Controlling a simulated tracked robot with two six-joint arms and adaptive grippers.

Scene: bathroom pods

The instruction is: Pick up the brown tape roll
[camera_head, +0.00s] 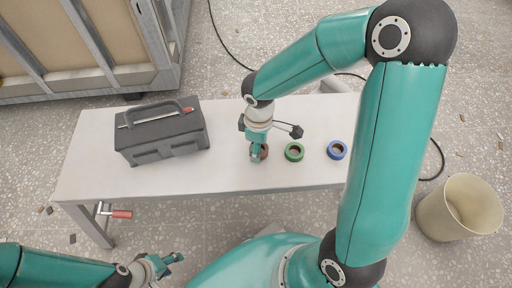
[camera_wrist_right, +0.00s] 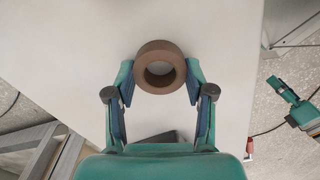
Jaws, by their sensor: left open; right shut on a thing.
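The brown tape roll (camera_wrist_right: 160,46) sits between the fingertips of my right gripper (camera_wrist_right: 160,82) in the right wrist view, with a finger on each side of it. In the head view my right gripper (camera_head: 258,153) is over the white table, and the brown tape roll (camera_head: 265,151) is partly hidden by it. The gripper is shut on the roll. I cannot tell whether the roll touches the table. My left gripper (camera_head: 169,263) is open and empty, off the table's front edge at the lower left.
A dark toolbox (camera_head: 165,145) with a red-handled tool on top stands at the left. A beige bin (camera_head: 440,213) is on the floor at the right.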

